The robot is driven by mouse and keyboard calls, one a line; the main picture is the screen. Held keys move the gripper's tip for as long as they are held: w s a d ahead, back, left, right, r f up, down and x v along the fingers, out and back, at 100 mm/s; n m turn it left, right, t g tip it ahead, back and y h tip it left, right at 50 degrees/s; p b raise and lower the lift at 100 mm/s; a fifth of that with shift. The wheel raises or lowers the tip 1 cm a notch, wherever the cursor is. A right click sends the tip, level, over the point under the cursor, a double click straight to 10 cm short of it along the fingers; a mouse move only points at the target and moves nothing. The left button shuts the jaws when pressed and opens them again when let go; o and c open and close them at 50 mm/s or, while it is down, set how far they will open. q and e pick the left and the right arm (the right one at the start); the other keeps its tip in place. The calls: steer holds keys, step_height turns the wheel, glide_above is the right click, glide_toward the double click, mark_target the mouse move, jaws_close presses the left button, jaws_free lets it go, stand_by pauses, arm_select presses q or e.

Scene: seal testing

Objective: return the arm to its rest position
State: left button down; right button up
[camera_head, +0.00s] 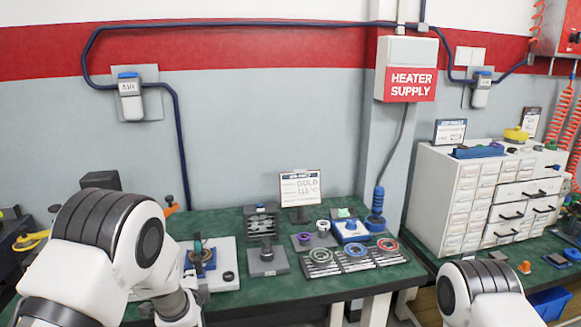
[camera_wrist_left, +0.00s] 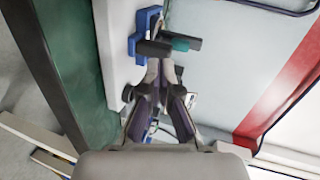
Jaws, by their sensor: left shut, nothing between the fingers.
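My left arm (camera_head: 105,245) comes in from the left, large and close to the camera, over the left front of the green bench. Its wrist end points down at the bench's front edge, and my left gripper is mostly hidden behind the arm there. In the left wrist view the two dark fingers of the left gripper (camera_wrist_left: 161,72) come together, shut and empty. They are close to a white board with a blue fixture (camera_wrist_left: 143,25); I cannot tell whether they touch it. My right arm (camera_head: 482,290) shows at the bottom right, but its gripper is out of view.
The green bench (camera_head: 240,298) holds a white plate with a blue fixture (camera_head: 201,258), a grey block (camera_head: 267,262), several ringed trays (camera_head: 355,258) and a sign (camera_head: 300,188). A white drawer cabinet (camera_head: 470,195) stands at right. The bench's front strip is clear.

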arm_select(q)
steer(key=s+a+f+n+g+h, duration=0.25)
steer(key=s+f+g, duration=0.55)
steer(key=s+f, duration=1.6)
steer(key=s+d+n+g+h, duration=0.1)
steer(key=s+n+g, duration=0.5)
steer(key=s+n, duration=0.6)
steer(key=s+d, duration=0.1)
steer(key=s, duration=0.9)
steer(key=shift+d+f, duration=0.25)
steer(key=shift+f, duration=0.1)
